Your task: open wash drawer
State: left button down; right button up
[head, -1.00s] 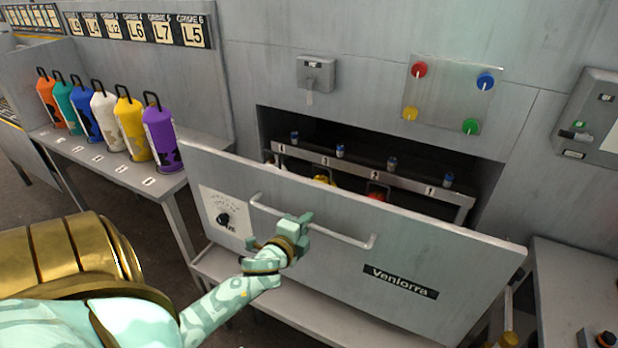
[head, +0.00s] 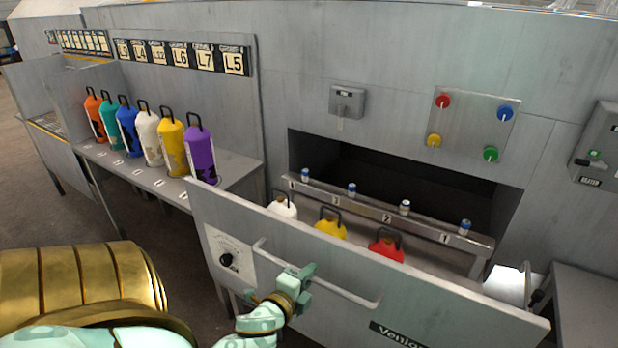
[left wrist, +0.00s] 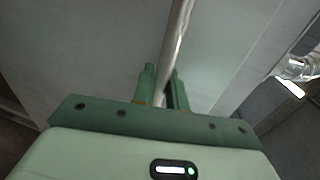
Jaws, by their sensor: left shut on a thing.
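The wash drawer (head: 215,205) is a wide grey front panel standing out from the wall, with a dark opening behind it. Its bar handle (head: 345,293) runs across the front, and a dial sits left of it. My left gripper (head: 304,275) is shut on the handle near its left part. In the left wrist view the handle bar (left wrist: 178,40) passes between the fingers (left wrist: 162,92). Inside the drawer stand a white bottle (head: 284,207), a yellow bottle (head: 330,229) and a red bottle (head: 386,249), in front of a numbered rail (head: 425,229). My right gripper is not visible.
Several coloured cylinders, including a purple one (head: 201,155), stand on a side shelf (head: 232,176) at left. A panel with four-colour knobs (head: 470,125) is on the wall above the opening. A grey table (head: 590,300) stands at right.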

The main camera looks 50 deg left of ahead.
pick_arm(q)
jog(key=c, duration=1.5)
grip_release()
jog(key=shift+o, duration=0.2)
jog(key=v, duration=1.6)
jog(key=shift+b, duration=0.35)
jog(key=shift+s+f, duration=0.1)
jog(key=shift+s, duration=0.05)
